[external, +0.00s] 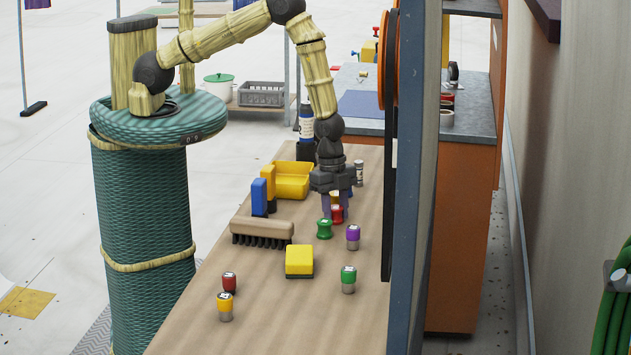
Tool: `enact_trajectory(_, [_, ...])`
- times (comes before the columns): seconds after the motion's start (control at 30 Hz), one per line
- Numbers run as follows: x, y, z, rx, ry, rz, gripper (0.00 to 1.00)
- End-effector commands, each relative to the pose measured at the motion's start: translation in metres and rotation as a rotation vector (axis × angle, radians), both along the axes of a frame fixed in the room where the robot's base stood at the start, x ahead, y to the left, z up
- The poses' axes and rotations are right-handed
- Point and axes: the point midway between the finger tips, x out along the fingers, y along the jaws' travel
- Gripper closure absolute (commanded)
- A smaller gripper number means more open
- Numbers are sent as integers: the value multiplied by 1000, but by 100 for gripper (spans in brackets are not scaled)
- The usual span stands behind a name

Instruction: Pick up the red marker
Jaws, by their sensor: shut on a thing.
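My gripper (337,206) is at the far part of the wooden table, pointing down, with its fingers shut around a small red-topped piece (337,214), which looks like a red marker. The fingers and a green piece in front partly hide it, and I cannot tell whether it touches the table. Another red-topped marker (229,281) stands upright at the near left of the table, well apart from my gripper.
A green piece (324,229) and a purple-topped one (352,236) stand close to my gripper. A yellow tray (292,181), a brush (262,230) and a yellow sponge (299,261) lie on the table. A tall panel (411,180) borders its right side. The near middle is clear.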

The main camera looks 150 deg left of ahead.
Motion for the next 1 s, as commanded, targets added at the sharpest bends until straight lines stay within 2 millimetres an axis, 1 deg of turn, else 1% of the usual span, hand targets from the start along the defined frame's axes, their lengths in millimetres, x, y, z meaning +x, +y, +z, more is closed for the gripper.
enact_trajectory(0.17, [0, 0, 2, 1, -1, 0, 89])
enact_trajectory(0.27, [1, 1, 8, 1, -1, 0, 89])
enact_trajectory(0.43, [1, 1, 29, 3, -3, 0, 89])
enact_trajectory(0.7, [1, 1, 76, 4, -4, 2, 89])
enact_trajectory(0.8, [1, 0, 89, 2, -3, 0, 89])
enact_trajectory(0.9, [0, 0, 97, 2, -2, 1, 89])
enact_trajectory(1.0, [0, 0, 100, 0, 0, 1, 89])
